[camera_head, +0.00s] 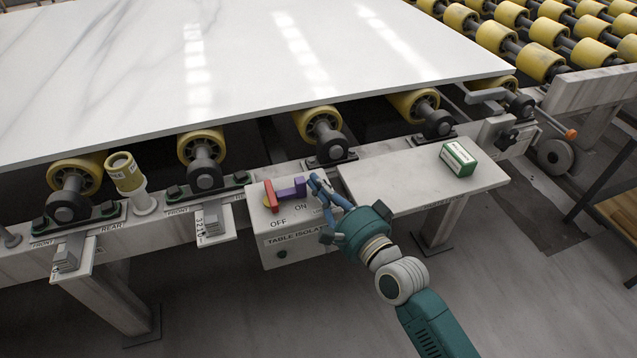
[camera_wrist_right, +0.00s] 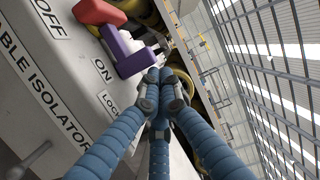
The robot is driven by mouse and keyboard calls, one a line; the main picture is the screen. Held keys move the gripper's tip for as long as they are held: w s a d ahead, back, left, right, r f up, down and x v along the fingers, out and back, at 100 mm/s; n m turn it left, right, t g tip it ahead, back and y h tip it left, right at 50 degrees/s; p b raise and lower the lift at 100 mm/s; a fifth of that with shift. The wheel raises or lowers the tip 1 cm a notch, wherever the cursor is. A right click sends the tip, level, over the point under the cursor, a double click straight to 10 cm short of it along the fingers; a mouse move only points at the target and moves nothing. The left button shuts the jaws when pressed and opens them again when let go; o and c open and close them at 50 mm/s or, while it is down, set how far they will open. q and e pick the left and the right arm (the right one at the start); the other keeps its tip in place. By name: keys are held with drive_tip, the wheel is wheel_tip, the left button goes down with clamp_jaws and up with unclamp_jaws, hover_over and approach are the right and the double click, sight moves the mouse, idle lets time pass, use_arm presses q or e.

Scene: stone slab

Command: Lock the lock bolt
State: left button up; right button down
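The purple lock bolt (camera_head: 291,189) sits on top of the table isolator box (camera_head: 284,222), with its left end close to the red switch handle (camera_head: 270,196). My right gripper (camera_head: 318,184) is just right of the bolt. In the right wrist view the bolt (camera_wrist_right: 125,52) and the red handle (camera_wrist_right: 99,12) lie beyond the fingertips (camera_wrist_right: 160,88). The blue fingers are drawn together at their tips, at the bolt's near end. I cannot tell whether they touch it. The fingers partly hide the label beside the bolt. My left gripper is in neither view.
A white stone slab (camera_head: 230,65) lies on yellow rollers behind the box. A side shelf (camera_head: 395,180) to the right carries a green-and-white box (camera_head: 458,159). A yellow cylinder (camera_head: 124,172) stands on the rail at left. Floor in front is open.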

drive_tip(key=v, duration=1.2)
idle(0.3)
